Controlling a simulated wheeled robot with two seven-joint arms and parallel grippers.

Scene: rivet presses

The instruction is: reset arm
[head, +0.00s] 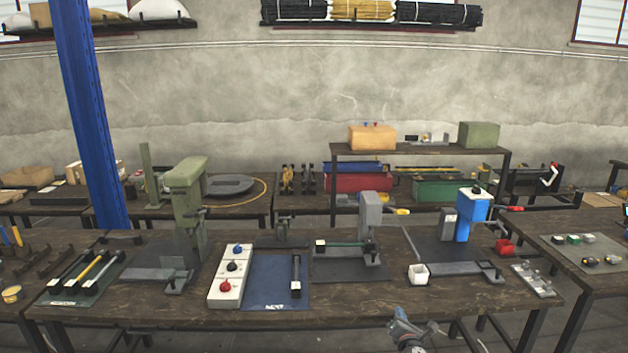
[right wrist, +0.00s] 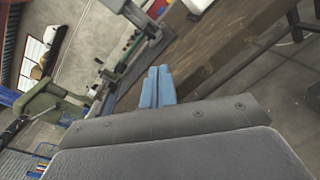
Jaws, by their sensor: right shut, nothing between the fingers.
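My right gripper (head: 408,337) shows at the bottom edge of the head view, in front of the workbench's near edge, touching nothing. In the right wrist view its two blue fingers (right wrist: 158,87) are closed together with nothing between them. My left gripper is in neither view. The workbench (head: 345,297) carries a green press (head: 186,190), a grey press (head: 371,215) and a blue press (head: 470,213), all standing upright.
A white box with coloured knobs (head: 231,277) and a blue mat (head: 270,290) lie mid-bench. A blue post (head: 88,120) rises at the left. The space before the bench is clear.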

